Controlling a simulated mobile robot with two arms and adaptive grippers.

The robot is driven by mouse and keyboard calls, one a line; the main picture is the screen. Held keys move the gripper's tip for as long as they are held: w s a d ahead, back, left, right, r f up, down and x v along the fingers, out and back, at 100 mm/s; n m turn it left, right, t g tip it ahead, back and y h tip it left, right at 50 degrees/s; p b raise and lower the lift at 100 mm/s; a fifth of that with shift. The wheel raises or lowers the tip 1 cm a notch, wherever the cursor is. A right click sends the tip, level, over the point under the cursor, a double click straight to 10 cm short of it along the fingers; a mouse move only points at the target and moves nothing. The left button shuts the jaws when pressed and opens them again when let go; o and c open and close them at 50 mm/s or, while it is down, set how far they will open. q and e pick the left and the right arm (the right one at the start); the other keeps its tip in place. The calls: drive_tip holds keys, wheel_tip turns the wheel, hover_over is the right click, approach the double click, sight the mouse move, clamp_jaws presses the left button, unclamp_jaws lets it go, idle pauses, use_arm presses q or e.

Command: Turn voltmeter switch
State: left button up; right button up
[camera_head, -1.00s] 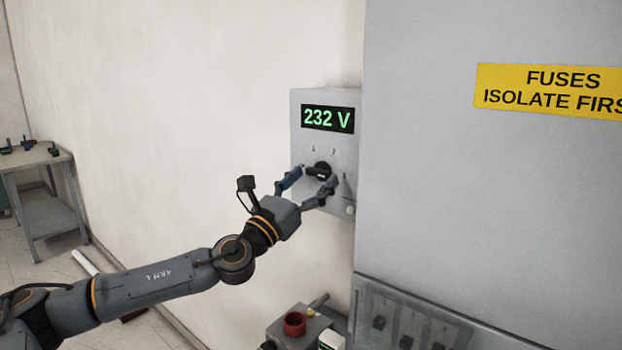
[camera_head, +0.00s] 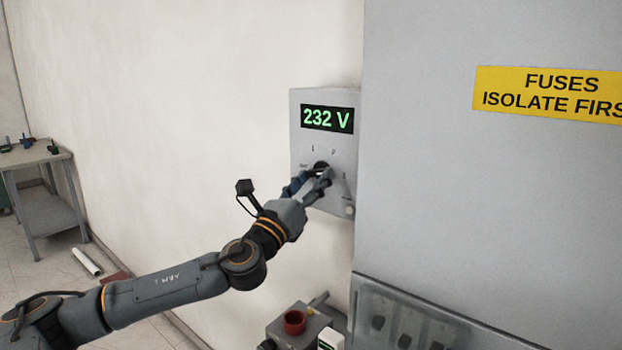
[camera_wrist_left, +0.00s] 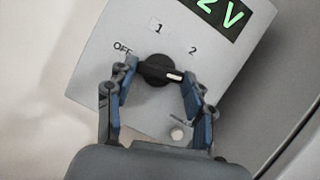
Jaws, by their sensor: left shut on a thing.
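The voltmeter box (camera_head: 322,190) is on the wall at the cabinet's left side. Its green display (camera_head: 327,118) reads 232 V. Below the display sits the black rotary switch (camera_head: 321,166). In the left wrist view the switch (camera_wrist_left: 157,70) has a white mark pointing right and slightly down. The labels OFF, 1 and 2 show around it; the area behind the right finger is hidden. My left gripper (camera_head: 316,174) is shut on the switch, with one blue-grey finger on each side, also in the wrist view (camera_wrist_left: 158,86). My right gripper is not in view.
A grey cabinet (camera_head: 430,200) with a yellow fuses sign (camera_head: 550,94) fills the right. A small table (camera_head: 38,155) stands far left. The wall left of the box is clear.

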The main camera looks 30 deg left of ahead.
use_arm(q)
drive_tip(key=n+y+p, duration=0.1)
drive_tip(key=n, duration=0.2)
drive_tip(key=n+g+y+p, duration=0.1)
drive_tip(key=n+y, duration=0.1)
drive_tip(key=n, duration=0.1)
drive_tip(key=shift+d+r, duration=0.2)
drive_tip(key=shift+r+n+g+y+p, duration=0.1)
drive_tip(key=shift+n+g+y+p, duration=0.4)
drive_tip(key=shift+n, duration=0.8)
drive_tip(key=shift+n+g+y+p, duration=0.25)
drive_tip(key=shift+n+p, duration=0.35)
drive_tip(key=shift+n, duration=0.7)
drive_tip(key=o, duration=1.2)
drive_tip(key=shift+c, duration=0.2)
drive_tip(key=v, duration=0.7)
drive_tip(key=shift+s, duration=0.3)
